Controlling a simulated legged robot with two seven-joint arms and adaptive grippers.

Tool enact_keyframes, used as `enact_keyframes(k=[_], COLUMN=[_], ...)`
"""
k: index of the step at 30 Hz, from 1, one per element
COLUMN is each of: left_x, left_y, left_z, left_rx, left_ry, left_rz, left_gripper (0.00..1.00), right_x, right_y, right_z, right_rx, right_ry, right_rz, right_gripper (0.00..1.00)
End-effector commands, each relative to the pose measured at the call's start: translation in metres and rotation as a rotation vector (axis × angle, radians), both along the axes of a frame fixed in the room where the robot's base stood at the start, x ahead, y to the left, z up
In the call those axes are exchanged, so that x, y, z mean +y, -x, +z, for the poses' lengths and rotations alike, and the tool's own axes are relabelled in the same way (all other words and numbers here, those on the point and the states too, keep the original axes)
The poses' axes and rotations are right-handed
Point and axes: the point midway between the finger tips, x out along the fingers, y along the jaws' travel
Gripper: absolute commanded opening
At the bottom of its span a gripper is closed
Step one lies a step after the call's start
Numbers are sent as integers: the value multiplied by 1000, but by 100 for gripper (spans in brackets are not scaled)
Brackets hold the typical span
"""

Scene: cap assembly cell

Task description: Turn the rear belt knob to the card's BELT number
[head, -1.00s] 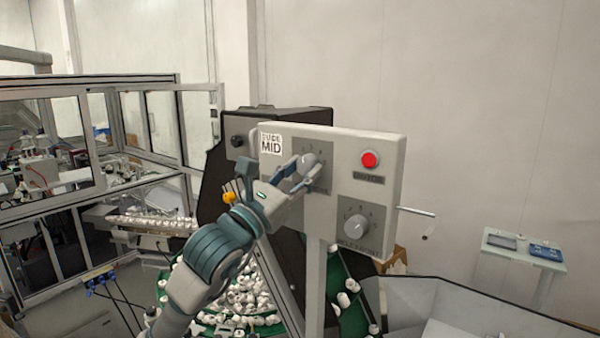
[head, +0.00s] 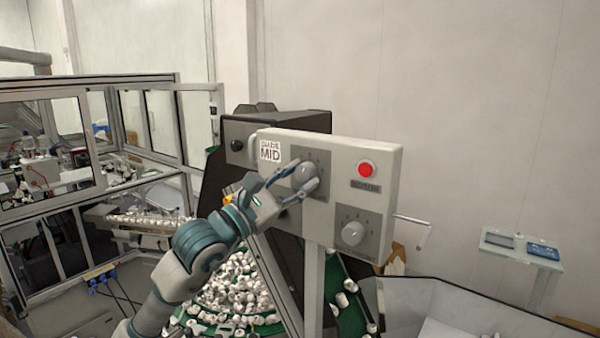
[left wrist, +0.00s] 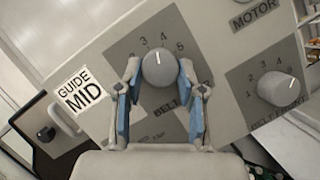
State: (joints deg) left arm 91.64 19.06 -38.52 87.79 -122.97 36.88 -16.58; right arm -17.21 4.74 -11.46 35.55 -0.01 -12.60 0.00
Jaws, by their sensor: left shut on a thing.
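The rear belt knob (left wrist: 158,69) is a round grey dial on a grey plate of the control panel. In the left wrist view its white pointer line points up, between the 3 and the 4; its label, partly covered, starts with BELT. It also shows in the head view (head: 305,174). My left gripper (head: 306,179) is shut on this knob, one finger on each side, as the left wrist view (left wrist: 160,78) shows. A white card (left wrist: 83,88) left of the knob reads GUIDE MID; no BELT number is readable on it. My right gripper is not in view.
The front belt knob (head: 353,233) sits lower right on the same panel (head: 384,170), below the red motor button (head: 367,168). A black knob (head: 237,146) is on the housing to the left. White caps (head: 237,283) lie below, beside the panel post (head: 313,290).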

Motion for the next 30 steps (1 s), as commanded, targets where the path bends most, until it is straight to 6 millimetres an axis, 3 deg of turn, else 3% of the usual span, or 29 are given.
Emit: enact_keyframes(k=[12, 30], left_x=[-2, -2], left_y=[0, 1], left_z=[1, -2], left_rx=[-137, -169], left_ry=[-197, -241], left_rz=[-6, -7], left_gripper=[4, 4], right_x=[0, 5], right_y=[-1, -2], right_z=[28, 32], right_rx=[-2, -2], right_ry=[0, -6], right_rz=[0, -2], right_gripper=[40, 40])
